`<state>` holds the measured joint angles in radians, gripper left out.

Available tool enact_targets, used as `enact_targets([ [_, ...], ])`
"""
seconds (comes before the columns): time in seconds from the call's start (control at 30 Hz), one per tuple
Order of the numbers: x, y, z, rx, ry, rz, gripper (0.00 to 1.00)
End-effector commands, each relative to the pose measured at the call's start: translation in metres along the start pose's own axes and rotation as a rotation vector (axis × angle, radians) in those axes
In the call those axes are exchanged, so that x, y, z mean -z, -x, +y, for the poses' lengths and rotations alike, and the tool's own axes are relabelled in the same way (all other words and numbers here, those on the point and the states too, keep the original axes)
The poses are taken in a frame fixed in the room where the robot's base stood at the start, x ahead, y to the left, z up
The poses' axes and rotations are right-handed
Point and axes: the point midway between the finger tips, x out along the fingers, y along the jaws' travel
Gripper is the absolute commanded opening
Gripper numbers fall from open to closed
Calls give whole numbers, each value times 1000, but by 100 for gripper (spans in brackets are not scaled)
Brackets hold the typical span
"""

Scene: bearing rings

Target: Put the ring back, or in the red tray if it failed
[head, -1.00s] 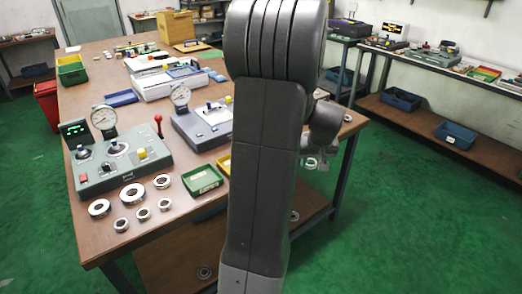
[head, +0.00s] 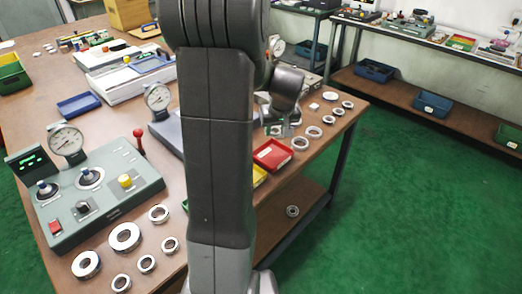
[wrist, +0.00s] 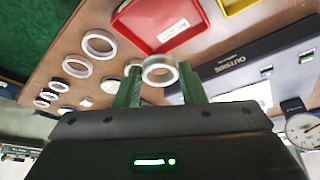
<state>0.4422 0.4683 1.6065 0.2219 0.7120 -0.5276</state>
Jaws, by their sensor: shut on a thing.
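In the wrist view, my gripper (wrist: 160,82) is shut on a pale metal ring (wrist: 158,62), which sits between the two green fingertips. The red tray (wrist: 122,18) is just beyond the held ring in that view, with a white label on its wall. In the head view, the red tray (head: 261,158) lies on the table right of my arm, and it looks empty. My gripper (head: 282,130) is small and partly hidden there, above the table close to the tray; the held ring is not clear in that view.
Several loose rings (head: 313,132) lie right of the red tray, near the table's right edge. More rings (head: 125,237) lie at the front left beside a grey-green gauge box (head: 95,190). A yellow tray (head: 259,177) is partly behind my arm. A dark box marked OUTSIDE (wrist: 250,72) is close by.

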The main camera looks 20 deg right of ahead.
Motion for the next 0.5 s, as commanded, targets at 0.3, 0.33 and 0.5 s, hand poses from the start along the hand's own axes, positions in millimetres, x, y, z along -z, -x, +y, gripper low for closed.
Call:
enact_targets([
  [0.3,-14,-30,0,2,-2,-5,10],
  [0.33,-15,-36,0,2,-1,-4,10],
  [0.5,-24,-56,0,1,-1,-2,10],
])
